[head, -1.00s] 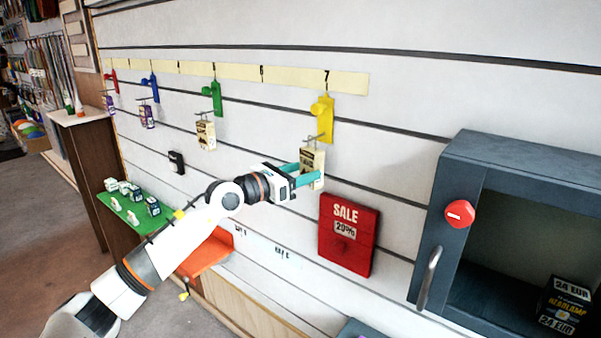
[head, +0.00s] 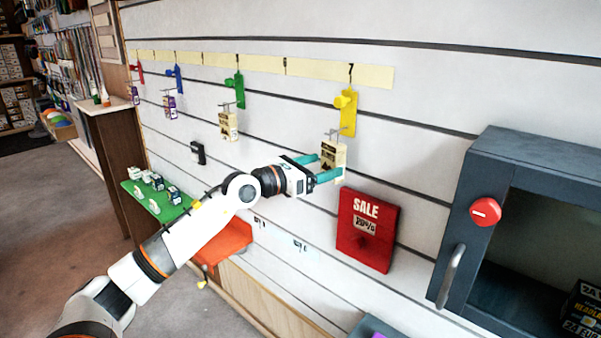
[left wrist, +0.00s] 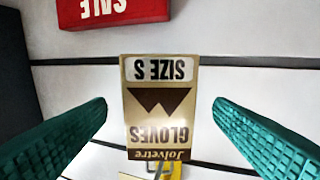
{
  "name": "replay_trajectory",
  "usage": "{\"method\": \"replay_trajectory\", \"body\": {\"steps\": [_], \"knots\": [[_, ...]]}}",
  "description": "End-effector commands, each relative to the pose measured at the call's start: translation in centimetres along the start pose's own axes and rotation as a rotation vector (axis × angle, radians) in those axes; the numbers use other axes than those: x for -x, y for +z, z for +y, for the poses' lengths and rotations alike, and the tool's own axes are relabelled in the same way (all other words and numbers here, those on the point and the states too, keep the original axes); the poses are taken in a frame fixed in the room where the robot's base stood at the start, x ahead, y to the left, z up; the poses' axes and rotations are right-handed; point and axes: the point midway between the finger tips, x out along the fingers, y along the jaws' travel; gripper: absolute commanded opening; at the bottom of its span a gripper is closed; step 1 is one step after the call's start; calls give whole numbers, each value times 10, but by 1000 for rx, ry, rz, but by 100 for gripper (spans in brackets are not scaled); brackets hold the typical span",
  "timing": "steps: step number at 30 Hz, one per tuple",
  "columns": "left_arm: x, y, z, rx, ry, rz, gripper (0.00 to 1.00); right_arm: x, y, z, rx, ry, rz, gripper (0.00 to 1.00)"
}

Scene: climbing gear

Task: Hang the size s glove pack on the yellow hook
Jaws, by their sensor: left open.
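The size S glove pack (head: 333,156) is a beige card pack that hangs on the yellow hook (head: 348,115) at the right of the hook row. In the left wrist view the pack (left wrist: 159,105) appears upside down and reads "SIZE S" and "GLOVES". A bit of the yellow hook (left wrist: 165,168) shows behind its lower edge there. My left gripper (head: 330,167) is open, with its teal fingers on either side of the pack. In the left wrist view the fingers (left wrist: 158,118) stand apart from the pack, with gaps on both sides. My right gripper is out of view.
A green hook (head: 239,88) holds another beige pack (head: 228,126). Blue and red hooks farther left hold purple packs. A red sale sign (head: 367,230) is on the wall below right. A dark open cabinet (head: 462,215) juts out at the right.

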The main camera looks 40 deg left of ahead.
Motion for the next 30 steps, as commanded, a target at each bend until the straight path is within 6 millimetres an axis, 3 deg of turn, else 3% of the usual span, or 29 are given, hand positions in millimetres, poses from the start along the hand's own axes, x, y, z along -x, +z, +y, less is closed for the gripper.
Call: {"method": "replay_trajectory", "body": {"steps": [15,22,30], "knots": [[79,5,1,-3,1,-4,76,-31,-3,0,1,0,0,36],[102,2,1,1,2,2,76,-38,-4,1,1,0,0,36],[111,-1,1,-2,2,2,76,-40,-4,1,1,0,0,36]]}}
